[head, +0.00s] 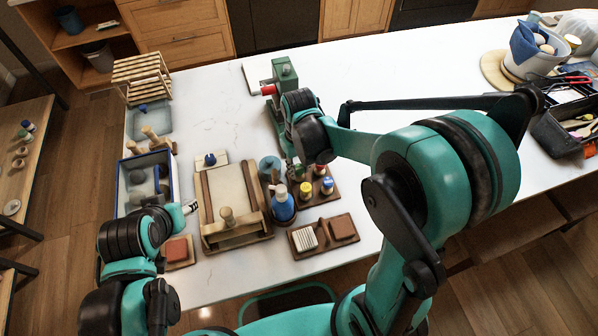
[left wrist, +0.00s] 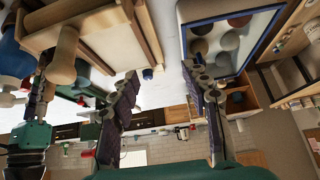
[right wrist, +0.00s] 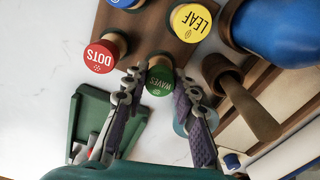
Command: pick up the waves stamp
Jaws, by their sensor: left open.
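The waves stamp (right wrist: 159,82) has a green top marked WAVES and a wooden handle; it stands on a brown board (right wrist: 150,30) in the right wrist view. My right gripper (right wrist: 160,88) is open, with one finger on each side of the green top. I cannot tell whether either finger touches it. In the head view my right arm and gripper largely cover this spot. My left gripper (left wrist: 162,78) is open and empty; in the head view it is beside the wooden tray (head: 204,215) at the left.
The red DOTS stamp (right wrist: 99,57) and yellow LEAF stamp (right wrist: 190,22) stand close to the waves stamp. A green press (head: 286,75) stands behind.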

